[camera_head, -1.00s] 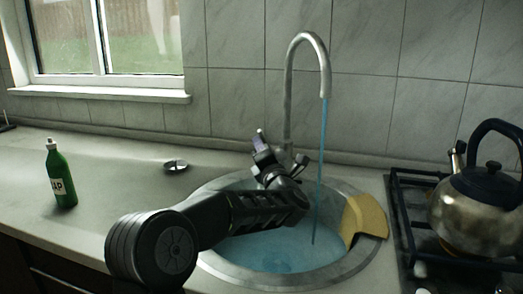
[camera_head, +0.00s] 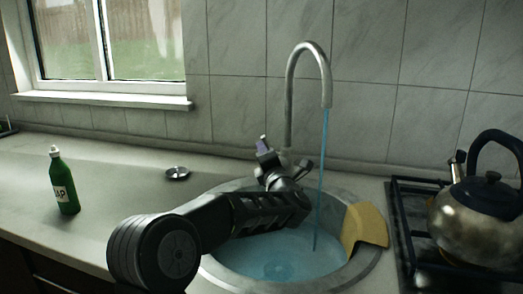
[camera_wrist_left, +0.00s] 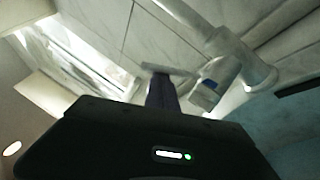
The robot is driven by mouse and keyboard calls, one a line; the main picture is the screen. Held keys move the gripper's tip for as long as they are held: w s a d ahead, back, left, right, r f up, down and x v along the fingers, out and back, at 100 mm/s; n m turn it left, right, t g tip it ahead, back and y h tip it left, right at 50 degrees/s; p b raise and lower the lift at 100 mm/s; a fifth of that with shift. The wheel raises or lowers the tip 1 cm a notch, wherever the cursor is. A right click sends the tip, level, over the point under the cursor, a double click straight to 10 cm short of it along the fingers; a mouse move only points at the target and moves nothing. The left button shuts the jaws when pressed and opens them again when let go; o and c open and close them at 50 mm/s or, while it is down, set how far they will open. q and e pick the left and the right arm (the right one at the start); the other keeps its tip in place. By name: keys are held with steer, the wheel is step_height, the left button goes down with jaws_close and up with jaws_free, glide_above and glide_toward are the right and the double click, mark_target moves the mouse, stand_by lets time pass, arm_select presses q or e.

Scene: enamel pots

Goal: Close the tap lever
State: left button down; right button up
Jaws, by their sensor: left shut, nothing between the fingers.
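The steel tap (camera_head: 288,100) stands behind the round sink, its spout curving over to the right. A blue stream of water (camera_head: 321,180) runs from the spout into the sink. A dark lever (camera_head: 307,170) shows at the tap's base, partly hidden by my gripper. My left gripper (camera_head: 264,144) is shut and empty, pointing up just left of the tap's base. In the left wrist view the gripper's purplish finger (camera_wrist_left: 162,92) stands close to a tap handle with a blue mark (camera_wrist_left: 207,92); I cannot tell whether they touch. My right gripper is not in view.
A green soap bottle (camera_head: 64,182) and a small metal plug (camera_head: 177,173) stand on the left counter. A kettle (camera_head: 482,215) sits on the hob at right.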

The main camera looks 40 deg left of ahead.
arm_select(q)
steer(key=r+m+p, duration=0.1)
steer(key=p, duration=0.1)
steer(key=w+r+m+h+p, duration=0.1)
steer(key=p, duration=0.1)
steer(key=shift+w+d+m, duration=0.3)
steer(key=shift+w+m+p, duration=0.2)
steer(key=shift+m+p, duration=0.1)
steer(key=shift+p, duration=0.05)
steer(key=shift+w+d+m+g+h, duration=0.1)
steer(key=shift+w+m+g+h, duration=0.1)
steer(key=shift+m+g+h, duration=0.15)
steer(key=shift+w+d+f, duration=0.1)
steer(key=shift+w, duration=0.35)
